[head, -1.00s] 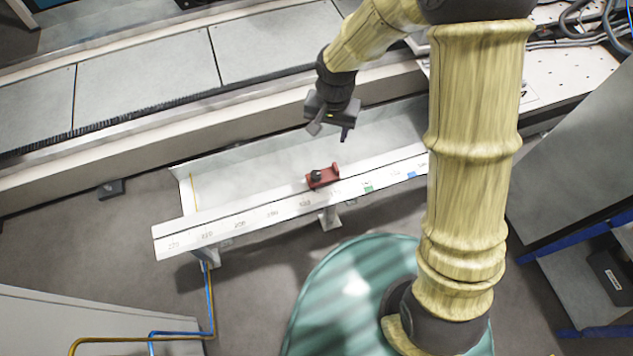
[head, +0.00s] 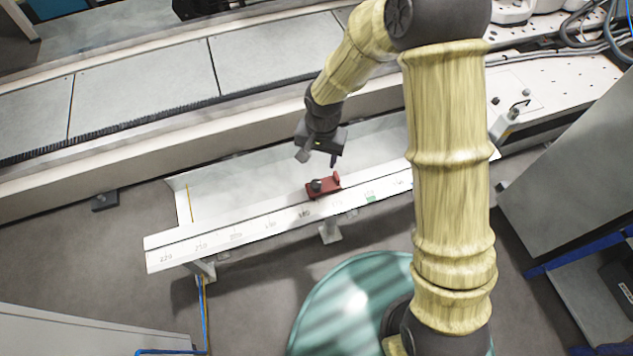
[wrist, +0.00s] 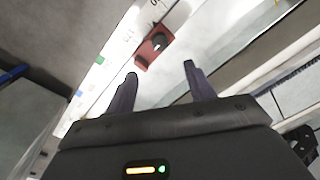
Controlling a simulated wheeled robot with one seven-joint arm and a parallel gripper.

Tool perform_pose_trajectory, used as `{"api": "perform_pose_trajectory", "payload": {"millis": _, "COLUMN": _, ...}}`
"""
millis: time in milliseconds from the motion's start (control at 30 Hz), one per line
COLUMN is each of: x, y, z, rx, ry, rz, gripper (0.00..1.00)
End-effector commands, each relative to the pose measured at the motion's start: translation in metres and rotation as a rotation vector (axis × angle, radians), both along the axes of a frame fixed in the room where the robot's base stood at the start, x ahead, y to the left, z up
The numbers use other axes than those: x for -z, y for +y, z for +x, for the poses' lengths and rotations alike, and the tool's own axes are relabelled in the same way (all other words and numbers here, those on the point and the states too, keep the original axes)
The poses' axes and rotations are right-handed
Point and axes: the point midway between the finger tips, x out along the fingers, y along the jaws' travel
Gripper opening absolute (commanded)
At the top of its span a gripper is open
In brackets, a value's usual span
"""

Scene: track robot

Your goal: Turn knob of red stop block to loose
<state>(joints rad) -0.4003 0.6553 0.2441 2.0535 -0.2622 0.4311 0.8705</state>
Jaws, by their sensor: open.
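The red stop block (head: 326,188) sits on the white rail (head: 240,235), which carries printed scale numbers. Its dark knob (head: 316,185) shows on the block's left part. In the wrist view the red block (wrist: 144,59) lies ahead of the fingers, with the dark knob (wrist: 158,41) on it. My gripper (head: 318,159) is open and empty, above and a little behind the block in the head view. In the wrist view its two fingers (wrist: 160,75) are apart, with nothing between them and clear of the knob. I cannot read which way the knob is turned.
A conveyor (head: 140,85) runs behind the rail's trough. A grey cabinet (head: 560,165) stands at the right. A small green mark (head: 371,199) is on the rail right of the block. The trough behind the block is empty.

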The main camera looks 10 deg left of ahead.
Motion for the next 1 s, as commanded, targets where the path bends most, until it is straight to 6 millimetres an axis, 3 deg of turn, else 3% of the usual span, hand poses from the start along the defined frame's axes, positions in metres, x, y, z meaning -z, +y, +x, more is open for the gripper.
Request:
{"api": "perform_pose_trajectory", "payload": {"millis": 33, "x": 0.014, "y": 0.000, "z": -0.001, "rx": 0.000, "ry": 0.004, "rz": -0.002, "gripper": 0.53}}
{"api": "perform_pose_trajectory", "payload": {"millis": 600, "x": 0.112, "y": 0.005, "z": 0.000, "rx": 0.000, "ry": 0.002, "rz": -0.002, "gripper": 0.53}}
{"api": "perform_pose_trajectory", "payload": {"millis": 767, "x": 0.124, "y": 0.006, "z": 0.000, "rx": 0.000, "ry": 0.000, "rz": 0.000, "gripper": 0.53}}
{"api": "perform_pose_trajectory", "payload": {"millis": 1000, "x": 0.125, "y": 0.006, "z": 0.000, "rx": 0.000, "ry": 0.000, "rz": 0.000, "gripper": 0.53}}
